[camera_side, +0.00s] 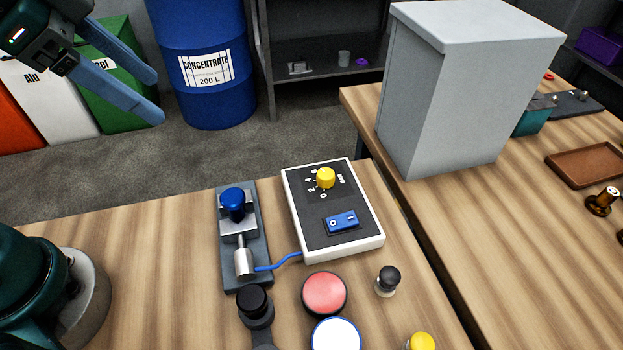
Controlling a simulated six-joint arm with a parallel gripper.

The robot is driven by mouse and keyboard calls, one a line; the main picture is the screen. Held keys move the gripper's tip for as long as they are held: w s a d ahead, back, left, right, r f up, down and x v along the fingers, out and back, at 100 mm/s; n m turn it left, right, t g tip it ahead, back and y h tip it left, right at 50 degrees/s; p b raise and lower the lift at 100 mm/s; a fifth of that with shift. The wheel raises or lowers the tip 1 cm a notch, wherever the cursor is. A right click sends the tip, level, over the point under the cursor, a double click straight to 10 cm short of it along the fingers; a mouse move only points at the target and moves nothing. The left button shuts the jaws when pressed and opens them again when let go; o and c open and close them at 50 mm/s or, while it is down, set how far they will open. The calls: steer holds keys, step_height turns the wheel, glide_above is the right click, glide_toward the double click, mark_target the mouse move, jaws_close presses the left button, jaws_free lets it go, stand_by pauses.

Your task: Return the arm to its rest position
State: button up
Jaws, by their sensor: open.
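My gripper (133,92) is in the upper left of the side view, raised above the floor beyond the table's far edge. Its two blue fingers stand apart with nothing between them, so it is open and empty. The fingers point down and to the right, in front of the bins. Part of my arm shows at the top left corner and my base at the lower left. The middle of my arm is out of view.
On the wooden table (150,270) stand a control box (357,240) with a yellow knob (326,177), a blue-topped fixture (233,204), a red button (324,293) and small knobs. A tall grey cabinet (440,110) stands right. A blue drum (203,30) and bins (117,90) stand behind.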

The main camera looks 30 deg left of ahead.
steer(key=s+a+f+n+y, duration=0.1)
steer(key=s+a+f+n, duration=0.2)
steer(key=s+f+n, duration=0.2)
steer(key=shift+s+f+n+y, duration=0.3)
steer(key=shift+f+n, duration=0.3)
steer(key=shift+n, duration=0.9)
